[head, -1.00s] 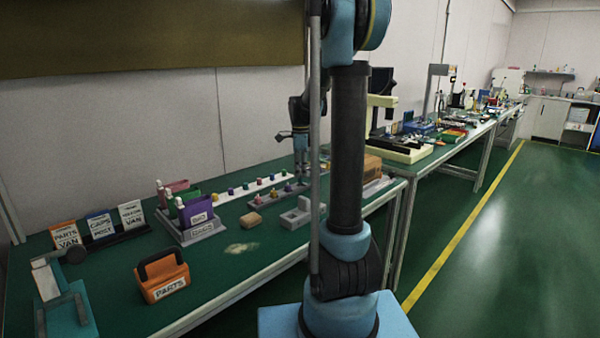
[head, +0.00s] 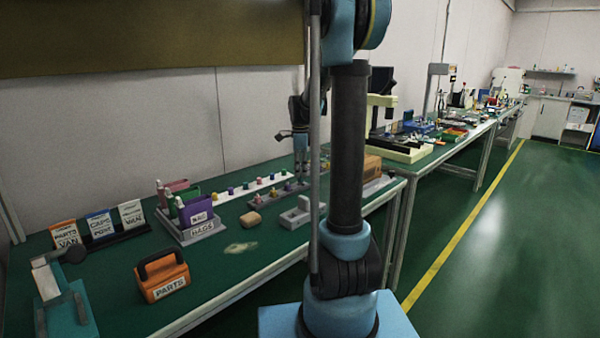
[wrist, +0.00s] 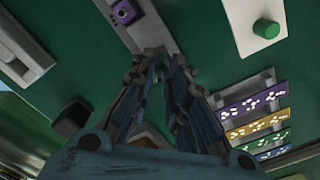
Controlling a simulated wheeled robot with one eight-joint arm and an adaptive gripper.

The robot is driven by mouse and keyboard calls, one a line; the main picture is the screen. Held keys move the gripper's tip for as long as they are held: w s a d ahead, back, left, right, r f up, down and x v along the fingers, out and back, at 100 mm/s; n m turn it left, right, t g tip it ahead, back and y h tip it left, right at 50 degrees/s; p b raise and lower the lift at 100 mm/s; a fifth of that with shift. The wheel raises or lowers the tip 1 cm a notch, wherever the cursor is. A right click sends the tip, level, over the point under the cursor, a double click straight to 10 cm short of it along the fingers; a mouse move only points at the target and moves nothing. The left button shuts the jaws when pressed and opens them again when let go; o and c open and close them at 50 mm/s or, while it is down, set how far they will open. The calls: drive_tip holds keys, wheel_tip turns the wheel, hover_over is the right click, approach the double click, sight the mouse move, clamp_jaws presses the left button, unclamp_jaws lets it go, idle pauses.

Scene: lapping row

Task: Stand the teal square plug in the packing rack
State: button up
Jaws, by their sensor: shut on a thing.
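My gripper (head: 301,178) is low over the grey rack (head: 262,203) on the near table. In the wrist view my gripper (wrist: 160,68) is shut, with its fingertips over the grey rack (wrist: 150,32). The piece between the fingertips is mostly hidden by the fingers, and its colour and shape cannot be made out. A purple knobbed piece (wrist: 124,11) stands in the rack beyond the fingertips. I cannot tell from the head view whether the held piece touches the rack.
A white strip (head: 228,196) with coloured pieces lies behind the rack; a green round piece (wrist: 266,29) stands on it. A cardboard box (head: 372,166) is to the right.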

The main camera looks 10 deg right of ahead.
drive_tip(key=shift+f, duration=1)
idle(0.3)
drive_tip(key=o, duration=0.9)
wheel_tip(320, 180, up, 12)
drive_tip(key=shift+f, duration=0.15)
idle(0.4)
